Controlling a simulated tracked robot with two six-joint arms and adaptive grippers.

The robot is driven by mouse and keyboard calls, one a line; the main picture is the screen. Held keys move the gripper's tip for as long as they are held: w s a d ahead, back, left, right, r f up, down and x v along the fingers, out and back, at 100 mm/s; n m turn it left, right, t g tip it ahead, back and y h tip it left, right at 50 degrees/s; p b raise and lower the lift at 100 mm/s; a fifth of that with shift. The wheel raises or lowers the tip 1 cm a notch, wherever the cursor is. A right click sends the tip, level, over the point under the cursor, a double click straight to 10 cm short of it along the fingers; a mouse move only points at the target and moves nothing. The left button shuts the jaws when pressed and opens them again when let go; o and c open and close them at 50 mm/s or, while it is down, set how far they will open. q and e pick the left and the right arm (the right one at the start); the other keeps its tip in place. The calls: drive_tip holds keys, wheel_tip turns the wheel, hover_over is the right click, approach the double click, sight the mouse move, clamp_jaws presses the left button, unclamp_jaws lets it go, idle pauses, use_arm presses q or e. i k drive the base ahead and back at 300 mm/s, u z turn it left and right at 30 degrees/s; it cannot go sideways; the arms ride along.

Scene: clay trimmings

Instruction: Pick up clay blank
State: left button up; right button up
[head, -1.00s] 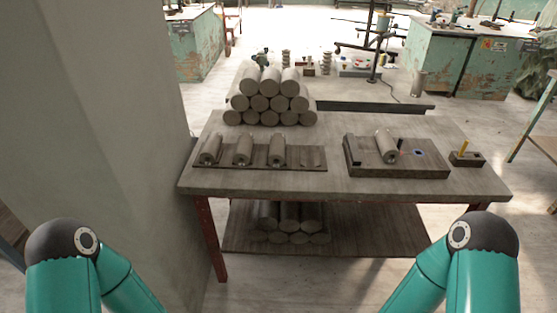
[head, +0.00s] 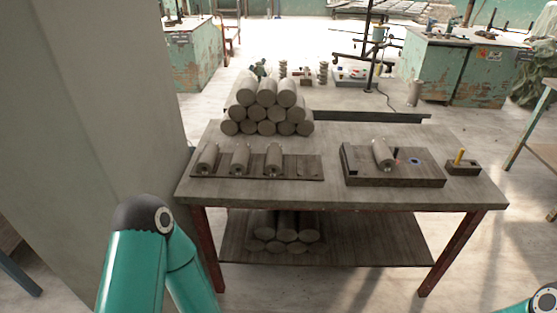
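Several grey clay blanks (head: 266,92) lie stacked in a pyramid at the back left of the table. One more cylinder (head: 383,153) lies on a raised dark block (head: 420,172) at the right. More blanks (head: 285,228) lie on the lower shelf. Only teal links of my arms show, at the bottom left and the bottom right corner. Both grippers are outside the view.
The table (head: 330,195) has bare strips at its front edge and between board and block. A small holder (head: 463,167) with a yellow item stands at its right. A grey wall (head: 110,90) is close on the left. A second table (head: 350,103) stands behind.

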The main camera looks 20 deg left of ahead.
sight(273, 166)
drive_tip(key=z, duration=0.1)
drive_tip(key=i, duration=1)
drive_tip(key=u, duration=0.1)
